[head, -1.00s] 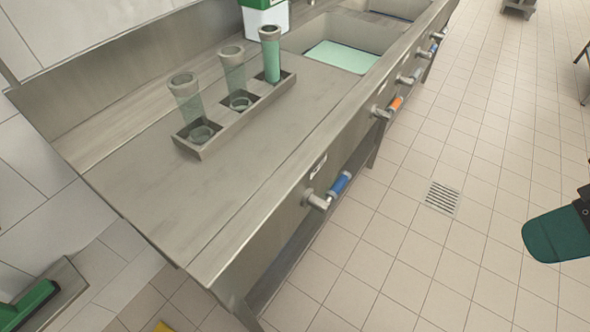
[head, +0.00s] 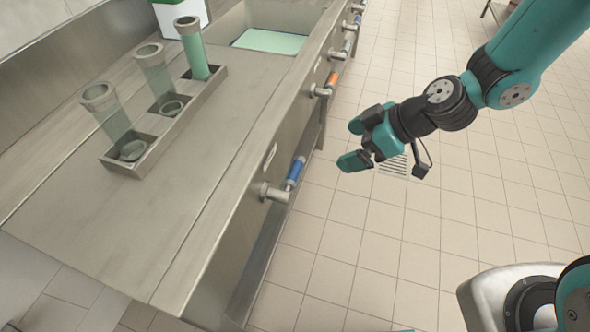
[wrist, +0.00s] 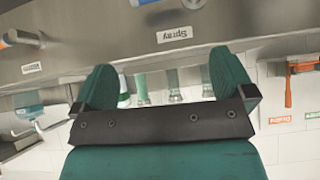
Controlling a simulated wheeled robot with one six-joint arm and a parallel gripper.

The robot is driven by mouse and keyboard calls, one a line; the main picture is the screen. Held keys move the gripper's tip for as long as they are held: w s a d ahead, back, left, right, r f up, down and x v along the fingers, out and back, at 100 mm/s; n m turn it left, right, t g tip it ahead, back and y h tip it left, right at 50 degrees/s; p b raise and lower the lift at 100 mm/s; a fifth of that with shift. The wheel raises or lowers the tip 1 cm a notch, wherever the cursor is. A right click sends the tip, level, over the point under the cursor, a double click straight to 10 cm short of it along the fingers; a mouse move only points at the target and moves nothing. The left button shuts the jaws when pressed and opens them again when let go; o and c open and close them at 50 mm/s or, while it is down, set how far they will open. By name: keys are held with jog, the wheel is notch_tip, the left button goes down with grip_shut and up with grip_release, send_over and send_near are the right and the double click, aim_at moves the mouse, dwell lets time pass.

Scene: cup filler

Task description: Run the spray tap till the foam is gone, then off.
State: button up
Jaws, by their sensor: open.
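The spray tap (head: 278,188) sticks out from the counter's front panel, a metal stub with a blue handle. In the wrist view, a label reading "Spray" (wrist: 174,34) is upside down, with the tap (wrist: 165,5) cut off at the top edge. My gripper (head: 355,143) is open and empty, in the air over the floor, right of the tap and apart from it. Its two green fingers (wrist: 165,78) frame the wrist view. The sink (head: 310,20) holds a flat pale green surface (head: 270,41); I cannot tell whether this is foam.
More taps, including an orange-handled one (head: 328,84), line the front panel beyond. A white and green container (head: 178,15) stands behind. The tiled floor (head: 350,230) beside the counter is clear.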

jog(key=f, duration=0.1)
jog(key=p, duration=0.2)
send_near(296, 169)
jog(key=x, duration=1)
jog(key=shift+a, duration=0.2)
jog(key=shift+f, duration=0.1)
jog(key=c, duration=1.1)
